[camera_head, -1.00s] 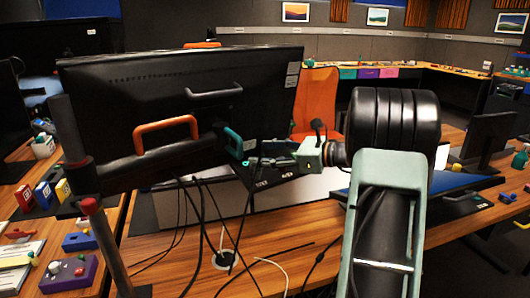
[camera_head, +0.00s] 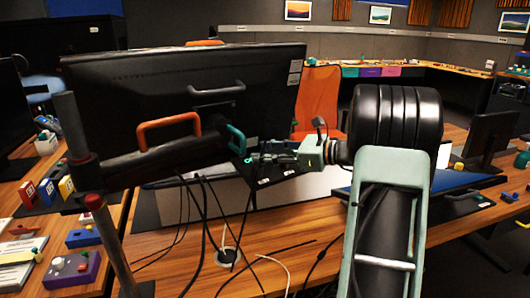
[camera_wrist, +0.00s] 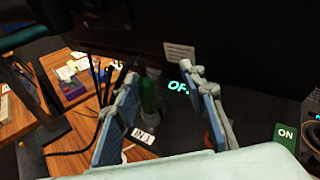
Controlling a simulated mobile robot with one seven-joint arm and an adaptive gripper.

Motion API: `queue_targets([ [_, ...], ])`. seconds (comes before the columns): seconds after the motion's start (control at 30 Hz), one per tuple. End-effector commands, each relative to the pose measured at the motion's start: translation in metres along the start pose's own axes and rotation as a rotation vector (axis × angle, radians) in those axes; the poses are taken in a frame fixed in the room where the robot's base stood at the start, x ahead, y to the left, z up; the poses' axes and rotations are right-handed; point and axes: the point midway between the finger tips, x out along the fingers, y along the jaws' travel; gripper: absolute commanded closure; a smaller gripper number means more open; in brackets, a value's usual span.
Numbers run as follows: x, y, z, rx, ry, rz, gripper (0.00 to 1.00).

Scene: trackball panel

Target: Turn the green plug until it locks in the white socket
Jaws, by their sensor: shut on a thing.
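My gripper (camera_head: 256,160) reaches left behind the large black monitor, close to a teal handle (camera_head: 236,140). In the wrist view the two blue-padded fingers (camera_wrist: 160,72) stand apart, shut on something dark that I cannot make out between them. A slim upright green piece (camera_wrist: 148,94) shows beside the left finger's inner side; I cannot tell whether it is the green plug or touches the finger. Glowing "OF" lettering (camera_wrist: 178,87) shows between the fingers. A green "ON" plate (camera_wrist: 286,135) is at the lower right. I cannot make out the white socket.
The black monitor (camera_head: 180,85) has an orange handle (camera_head: 168,130) and stands close to my gripper. Loose black cables (camera_head: 205,200) hang below onto the wooden desk (camera_head: 180,265). A purple box (camera_head: 70,270) and small blocks lie at the left. The desk front is mostly open.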

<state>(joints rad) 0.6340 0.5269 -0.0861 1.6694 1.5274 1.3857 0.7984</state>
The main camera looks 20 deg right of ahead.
Motion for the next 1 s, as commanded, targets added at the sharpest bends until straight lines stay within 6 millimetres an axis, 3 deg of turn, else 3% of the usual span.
queue_targets([
  [0.03,-0.005,-0.0091,0.0021,-0.007,0.001,-0.026,0.77],
  [1.0,-0.0066,-0.0121,-0.0001,-0.005,0.004,-0.033,0.74],
])
